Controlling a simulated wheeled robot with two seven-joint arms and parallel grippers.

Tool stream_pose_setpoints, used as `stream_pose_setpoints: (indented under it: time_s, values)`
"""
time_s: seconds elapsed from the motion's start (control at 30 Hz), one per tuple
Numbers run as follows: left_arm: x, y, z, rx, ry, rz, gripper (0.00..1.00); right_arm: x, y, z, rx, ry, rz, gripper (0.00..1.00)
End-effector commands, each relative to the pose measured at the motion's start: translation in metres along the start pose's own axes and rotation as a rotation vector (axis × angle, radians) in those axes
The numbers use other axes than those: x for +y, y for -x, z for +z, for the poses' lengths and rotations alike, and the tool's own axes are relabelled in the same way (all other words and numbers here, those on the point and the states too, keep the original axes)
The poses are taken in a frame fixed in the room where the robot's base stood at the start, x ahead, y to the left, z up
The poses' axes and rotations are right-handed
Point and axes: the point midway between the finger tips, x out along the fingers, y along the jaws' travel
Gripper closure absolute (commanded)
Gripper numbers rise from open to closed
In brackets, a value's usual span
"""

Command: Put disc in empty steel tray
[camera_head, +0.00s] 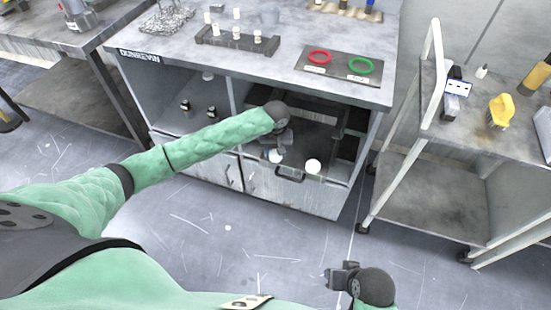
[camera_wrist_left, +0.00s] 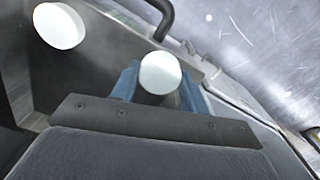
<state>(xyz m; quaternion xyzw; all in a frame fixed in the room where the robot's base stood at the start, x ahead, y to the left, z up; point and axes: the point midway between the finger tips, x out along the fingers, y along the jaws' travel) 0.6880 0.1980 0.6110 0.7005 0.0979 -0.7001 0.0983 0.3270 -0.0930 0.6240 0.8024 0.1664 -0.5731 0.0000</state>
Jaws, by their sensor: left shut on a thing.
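My left gripper (camera_head: 277,148) is inside the front of an open drawer and is shut on a white disc (camera_head: 275,156). In the left wrist view this disc (camera_wrist_left: 160,72) sits between the two blue fingers (camera_wrist_left: 157,88). A second white disc (camera_head: 313,166) lies in the drawer to the right, apart from the gripper; it also shows in the left wrist view (camera_wrist_left: 60,26). My right gripper (camera_head: 340,277) is low over the floor, far from the discs; its jaw gap is unclear. I cannot clearly make out an empty steel tray.
The open drawer (camera_head: 250,185) has a dark handle and sits under a grey worktop (camera_head: 200,62). On the worktop are a dark panel with a red ring (camera_head: 319,57) and green ring (camera_head: 362,66), and a rack of white pegs (camera_head: 236,37). A cart (camera_head: 450,190) stands right.

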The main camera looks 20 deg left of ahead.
Motion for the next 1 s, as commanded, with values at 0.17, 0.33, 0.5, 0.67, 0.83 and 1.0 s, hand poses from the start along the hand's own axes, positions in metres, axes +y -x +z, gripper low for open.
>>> stream_pose_setpoints:
  time_s: [0.17,0.33,0.5,0.67,0.83,1.0]
  values:
    - [-0.001,-0.024,0.001,-0.001,0.001,-0.003,0.80,0.002,0.003,0.000,-0.006,-0.002,0.005,0.62]
    - [-0.001,-0.041,0.000,0.000,0.001,-0.001,0.80,0.004,0.005,0.000,-0.011,-0.004,0.010,0.62]
    - [-0.001,-0.042,0.000,0.000,0.001,-0.001,0.80,0.005,0.005,-0.001,-0.012,-0.005,0.012,0.62]
    - [-0.001,-0.042,0.001,0.000,0.001,-0.001,0.34,0.005,0.005,-0.001,-0.011,-0.005,0.012,0.62]
    - [-0.001,-0.042,0.001,0.000,0.001,-0.001,0.34,0.004,0.005,-0.001,-0.010,-0.004,0.011,0.62]
    - [0.000,-0.034,0.000,0.001,0.000,0.000,0.34,0.004,0.004,-0.001,-0.008,-0.004,0.009,0.62]
